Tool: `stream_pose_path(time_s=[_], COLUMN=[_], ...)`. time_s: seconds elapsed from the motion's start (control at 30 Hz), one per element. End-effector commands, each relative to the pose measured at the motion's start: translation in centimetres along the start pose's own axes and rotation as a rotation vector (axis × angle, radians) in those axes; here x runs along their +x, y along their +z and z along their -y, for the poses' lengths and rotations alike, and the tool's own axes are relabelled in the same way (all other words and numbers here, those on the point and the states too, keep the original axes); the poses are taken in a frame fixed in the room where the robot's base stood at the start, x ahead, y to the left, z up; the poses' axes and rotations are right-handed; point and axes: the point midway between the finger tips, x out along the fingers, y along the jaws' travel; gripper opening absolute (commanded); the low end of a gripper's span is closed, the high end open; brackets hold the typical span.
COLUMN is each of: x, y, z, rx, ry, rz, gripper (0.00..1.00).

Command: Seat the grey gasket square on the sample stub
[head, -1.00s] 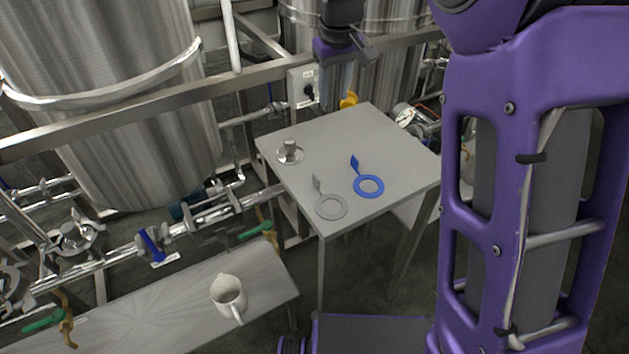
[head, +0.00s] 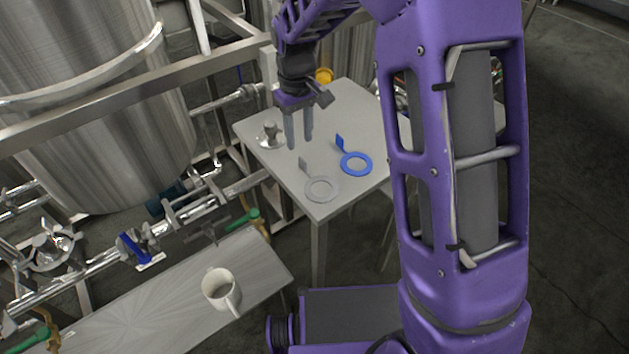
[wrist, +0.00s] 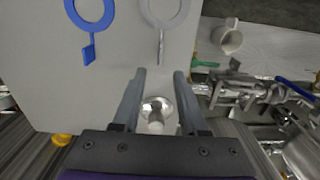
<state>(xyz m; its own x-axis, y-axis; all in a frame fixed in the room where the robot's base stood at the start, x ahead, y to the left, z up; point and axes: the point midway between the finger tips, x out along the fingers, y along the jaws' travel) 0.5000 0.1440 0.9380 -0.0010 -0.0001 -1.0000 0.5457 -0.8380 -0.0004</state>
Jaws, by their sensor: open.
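The grey gasket (head: 321,189), a flat ring with a tab, lies on the small metal table (head: 362,108) near its front corner. It also shows at the top of the wrist view (wrist: 161,24). The sample stub (head: 269,134), a shiny flanged metal piece, stands at the table's left corner, apart from the gasket. It shows in the wrist view (wrist: 157,113) between the fingers. My gripper (head: 301,142) is open and empty, pointing down above the table, near the stub and behind the gasket's tab. The gap between fingertips and table is hard to judge.
A blue gasket (head: 356,163) lies right of the grey one. A white mug (head: 221,289) stands on a lower bench (head: 255,262) in front. Pipes and a steel tank (head: 95,110) crowd the left. A yellow object (head: 324,76) is behind the table.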

Motion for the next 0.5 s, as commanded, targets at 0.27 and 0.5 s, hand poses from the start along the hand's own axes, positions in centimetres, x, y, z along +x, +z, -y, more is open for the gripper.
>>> stream_pose_path(time_s=[0.27,0.5], x=[2.5,5.9], y=[0.0,0.0], z=[0.0,0.0], rx=[0.000,0.000], ry=[0.000,0.000], rz=[0.001,0.003], gripper=[0.42,0.42])
